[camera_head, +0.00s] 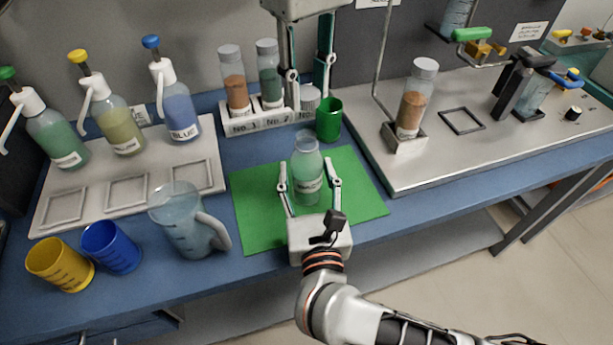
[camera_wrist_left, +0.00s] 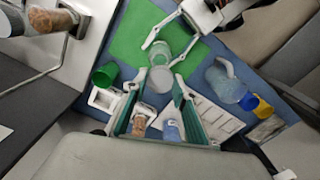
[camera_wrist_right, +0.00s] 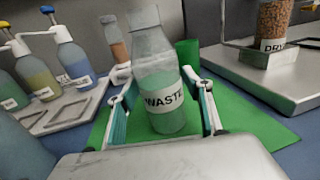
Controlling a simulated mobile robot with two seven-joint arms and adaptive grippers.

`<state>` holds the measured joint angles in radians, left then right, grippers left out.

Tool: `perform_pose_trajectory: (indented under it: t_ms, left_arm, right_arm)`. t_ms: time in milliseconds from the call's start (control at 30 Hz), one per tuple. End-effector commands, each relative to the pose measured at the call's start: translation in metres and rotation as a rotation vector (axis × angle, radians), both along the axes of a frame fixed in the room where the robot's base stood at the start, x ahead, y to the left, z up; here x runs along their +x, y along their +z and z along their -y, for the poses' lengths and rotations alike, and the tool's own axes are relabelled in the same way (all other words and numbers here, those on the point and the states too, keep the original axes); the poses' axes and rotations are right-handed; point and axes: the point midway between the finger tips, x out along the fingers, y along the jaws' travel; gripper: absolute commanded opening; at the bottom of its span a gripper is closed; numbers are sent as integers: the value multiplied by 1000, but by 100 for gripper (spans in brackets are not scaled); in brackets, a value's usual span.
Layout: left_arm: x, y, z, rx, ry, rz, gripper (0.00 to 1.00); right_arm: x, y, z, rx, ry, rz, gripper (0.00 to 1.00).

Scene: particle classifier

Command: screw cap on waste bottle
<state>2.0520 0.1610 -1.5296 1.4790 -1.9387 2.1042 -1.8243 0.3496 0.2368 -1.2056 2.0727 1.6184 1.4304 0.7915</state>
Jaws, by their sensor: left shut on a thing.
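The waste bottle (camera_head: 307,170), clear with pale green contents and a "WASTE" label, stands upright on the green mat (camera_head: 262,215). It has no cap on its mouth. It also shows in the right wrist view (camera_wrist_right: 160,85). My right gripper (camera_head: 309,185) is open, its fingers on either side of the bottle with small gaps. My left gripper (camera_head: 309,92) is shut on the grey round cap (camera_wrist_left: 160,78), behind and above the bottle. The cap also shows in the head view (camera_head: 310,97), apart from the bottle.
A green cup (camera_head: 329,120) stands just behind the mat, near the bottle. A rack (camera_head: 262,122) with two powder bottles is behind. A jug (camera_head: 182,225) stands left of the mat, and a raised grey platform (camera_head: 440,165) lies to the right.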

Motion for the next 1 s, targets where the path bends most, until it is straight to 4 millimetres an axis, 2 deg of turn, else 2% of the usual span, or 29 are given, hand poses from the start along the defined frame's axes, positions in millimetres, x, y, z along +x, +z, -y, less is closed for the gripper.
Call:
perform_pose_trajectory:
  t_ms: [33,133,167,267,633,1000]
  left_arm:
    - [0,0,0,0,0,0,21]
    - [0,0,0,0,0,0,21]
    - [0,0,0,0,0,0,21]
    - [0,-3,0,1,0,-1,21]
    - [-1,-47,1,-1,-1,-1,21]
    - [-1,-50,1,-1,0,1,21]
  right_arm:
    - [0,0,0,0,0,0,33]
    - [0,0,0,0,0,0,7]
    - [0,0,0,0,0,0,2]
    - [0,0,0,0,0,0,2]
    - [0,0,0,0,0,0,2]
    - [0,0,0,0,0,0,2]
